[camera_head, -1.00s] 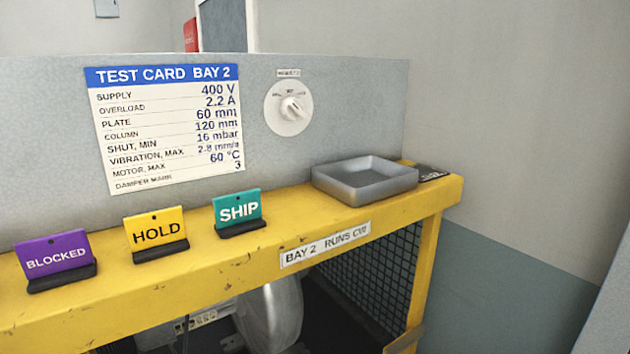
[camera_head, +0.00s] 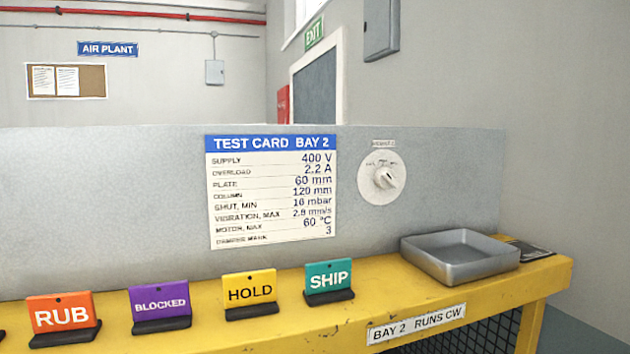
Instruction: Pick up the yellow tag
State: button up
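The yellow tag (camera_head: 250,289) reads HOLD and stands tilted back in a dark base on the yellow bench ledge (camera_head: 390,293). It has a small hole near its top edge. My gripper is not in view.
An orange RUB tag (camera_head: 62,314) stands further left. A grey metal tray (camera_head: 462,256) sits at the ledge's right end, beside a dark flat item (camera_head: 530,250). A grey panel with a test card (camera_head: 271,192) and a white dial (camera_head: 382,177) rises behind.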

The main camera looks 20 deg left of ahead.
aim_at(250, 294)
jog(key=u, duration=1.35)
